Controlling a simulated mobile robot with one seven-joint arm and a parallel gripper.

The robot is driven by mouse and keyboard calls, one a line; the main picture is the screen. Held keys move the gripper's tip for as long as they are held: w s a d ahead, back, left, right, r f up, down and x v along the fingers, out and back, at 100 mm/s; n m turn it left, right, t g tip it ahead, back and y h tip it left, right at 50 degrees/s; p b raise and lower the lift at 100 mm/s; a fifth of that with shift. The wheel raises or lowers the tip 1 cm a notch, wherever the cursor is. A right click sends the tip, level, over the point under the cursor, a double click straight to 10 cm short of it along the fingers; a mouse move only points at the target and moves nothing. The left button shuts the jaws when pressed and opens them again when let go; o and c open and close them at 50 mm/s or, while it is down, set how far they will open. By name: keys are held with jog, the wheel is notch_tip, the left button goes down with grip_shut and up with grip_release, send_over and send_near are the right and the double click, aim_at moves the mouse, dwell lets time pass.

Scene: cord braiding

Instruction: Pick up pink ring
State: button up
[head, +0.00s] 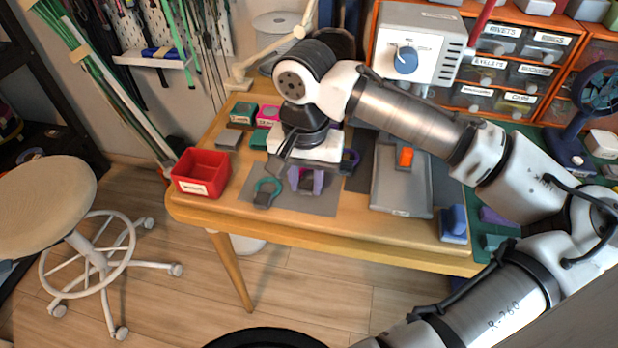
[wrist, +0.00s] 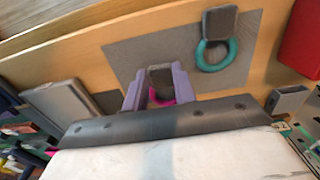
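The pink ring (wrist: 159,99) shows only in part in the wrist view, low between my fingers, with a dark grey tab (wrist: 160,77) beyond it. My gripper (wrist: 160,82) has two purple fingers standing apart, one on each side of the tab and ring. No firm contact can be made out.
A teal ring (head: 267,186) with a grey tab lies left of my gripper, also in the wrist view (wrist: 230,60). A red bin (head: 201,173) stands at the left table edge, a grey tray (head: 401,190) on the right.

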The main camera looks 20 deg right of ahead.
aim_at(306, 186)
jog(key=shift+c, duration=1.2)
notch_tip(306, 186, up, 20)
jog(key=p, duration=0.3)
jog(key=shift+o, duration=1.3)
jog(key=shift+c, duration=0.8)
jog(key=shift+s, duration=0.1)
